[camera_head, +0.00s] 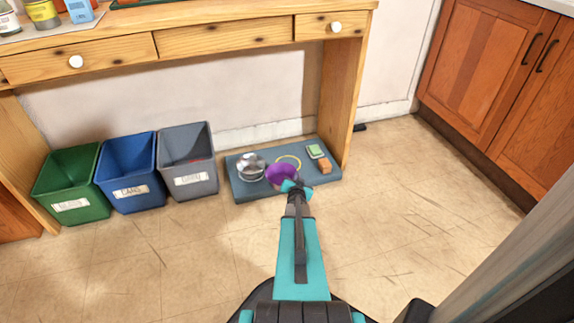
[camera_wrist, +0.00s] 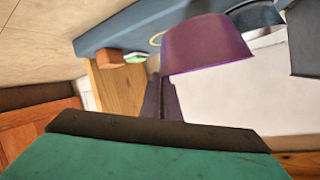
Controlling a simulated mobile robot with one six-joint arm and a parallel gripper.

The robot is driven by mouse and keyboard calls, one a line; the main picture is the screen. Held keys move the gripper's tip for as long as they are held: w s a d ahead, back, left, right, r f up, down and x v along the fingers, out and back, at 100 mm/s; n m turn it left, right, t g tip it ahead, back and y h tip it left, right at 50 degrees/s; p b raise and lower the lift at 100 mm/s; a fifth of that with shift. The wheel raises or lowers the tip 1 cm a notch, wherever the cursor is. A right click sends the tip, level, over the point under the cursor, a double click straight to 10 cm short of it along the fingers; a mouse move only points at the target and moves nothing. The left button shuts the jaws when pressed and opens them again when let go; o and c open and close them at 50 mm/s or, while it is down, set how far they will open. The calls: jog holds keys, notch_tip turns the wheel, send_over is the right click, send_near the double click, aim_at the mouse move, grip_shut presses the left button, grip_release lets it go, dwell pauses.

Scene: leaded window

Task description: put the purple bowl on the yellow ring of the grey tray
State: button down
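The purple bowl (camera_head: 281,173) is held at the end of my arm, over the front middle of the grey tray (camera_head: 244,190) as seen in the head view. My gripper (camera_head: 293,186) appears shut on the bowl's edge. In the wrist view the bowl (camera_wrist: 205,45) is large and close, apart from the tray (camera_wrist: 110,33) behind it. The yellow ring (camera_head: 290,159) lies on the tray just beyond the bowl; the bowl hides its near part. A bit of the ring (camera_wrist: 156,39) shows beside the bowl in the wrist view.
A silver pot (camera_head: 251,168) stands on the tray left of the ring. A green sponge (camera_head: 316,151) and an orange-brown block (camera_head: 324,165) lie to its right. A grey bin (camera_head: 188,160) stands left of the tray. The desk leg (camera_head: 342,100) rises behind the right side.

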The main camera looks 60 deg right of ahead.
jog(key=shift+w, duration=0.15)
jog(key=w+d+b, duration=0.1)
jog(key=w+d, duration=0.1)
jog(key=d, duration=0.5)
jog(key=w+d+f+b, duration=0.1)
jog(key=w+d, duration=0.2)
jog(key=d, duration=0.5)
jog(key=shift+w+f, duration=0.15)
jog(key=shift+w, duration=0.05)
jog(key=shift+f, duration=0.1)
jog(key=shift+f+b, duration=1.6)
jog(key=shift+f, duration=0.1)
jog(key=shift+f, duration=0.1)
jog(key=c, duration=2)
grip_release()
